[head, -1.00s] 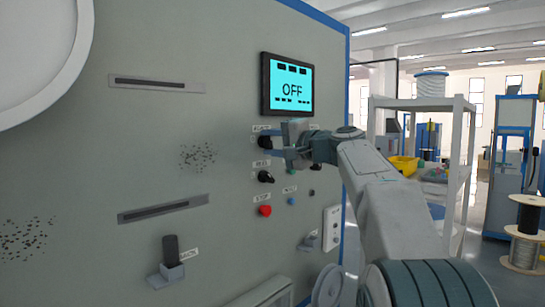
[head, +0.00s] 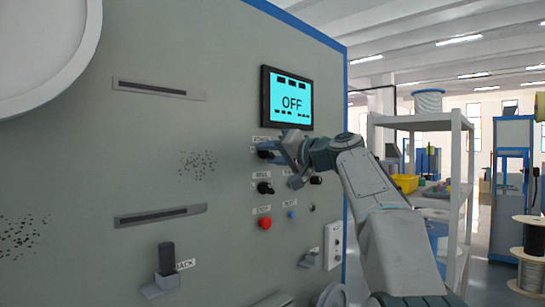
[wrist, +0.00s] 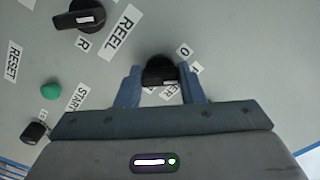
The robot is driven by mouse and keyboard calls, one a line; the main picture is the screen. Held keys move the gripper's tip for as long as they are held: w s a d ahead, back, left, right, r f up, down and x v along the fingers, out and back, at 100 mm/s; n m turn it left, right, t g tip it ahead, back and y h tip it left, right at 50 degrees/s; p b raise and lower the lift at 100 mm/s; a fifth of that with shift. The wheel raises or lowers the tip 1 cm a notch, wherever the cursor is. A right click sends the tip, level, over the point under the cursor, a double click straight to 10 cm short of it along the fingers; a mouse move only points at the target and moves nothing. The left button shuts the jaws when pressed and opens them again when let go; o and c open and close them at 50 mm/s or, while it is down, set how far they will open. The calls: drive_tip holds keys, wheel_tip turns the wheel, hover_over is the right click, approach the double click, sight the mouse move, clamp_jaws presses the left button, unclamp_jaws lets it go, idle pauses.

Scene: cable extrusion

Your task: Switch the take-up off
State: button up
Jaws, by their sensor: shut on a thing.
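The panel's screen (head: 290,98) reads OFF in the head view. Below it a black rotary knob (wrist: 160,70) sits between the blue fingers of my gripper (wrist: 160,88) in the wrist view. The fingers are shut on this knob, one on each side. Its label is partly covered; the letters "ER" show, with a 0 and another mark beside the knob. In the head view my gripper (head: 272,149) reaches the knob from the right, and the knob is partly hidden.
A black REEL knob (wrist: 82,14) is close by. Below in the head view are another black knob (head: 265,188) and a red button (head: 265,223). A green button (wrist: 51,91) shows in the wrist view. A white shelf (head: 456,190) stands right of the panel.

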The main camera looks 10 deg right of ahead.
drive_tip(key=shift+f, duration=0.1)
idle(0.3)
drive_tip(key=o, duration=1)
drive_tip(key=b+v, duration=0.2)
drive_tip(key=v, duration=1.2)
drive_tip(key=shift+w, duration=0.1)
